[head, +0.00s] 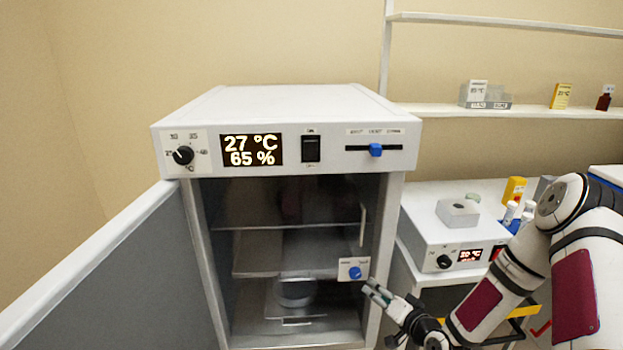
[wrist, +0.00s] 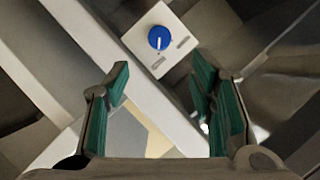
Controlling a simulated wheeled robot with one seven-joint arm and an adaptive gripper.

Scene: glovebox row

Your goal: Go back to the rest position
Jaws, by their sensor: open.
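My gripper (head: 376,291) is at the right front edge of the open incubator, just below a small white plate with a blue knob (head: 355,272). In the wrist view my gripper (wrist: 160,95) shows two green-padded fingers spread apart with nothing between them. The blue knob (wrist: 158,38) sits beyond the fingertips there, apart from them. My arm reaches in from the right side of the head view.
The incubator (head: 290,128) reads 27 °C and 65 %, and its door (head: 90,270) stands open to the left. A round dish (head: 295,291) lies inside, low down. To the right is a white heater unit (head: 440,240) with a block on top. A wall shelf (head: 540,111) holds small boxes and a bottle.

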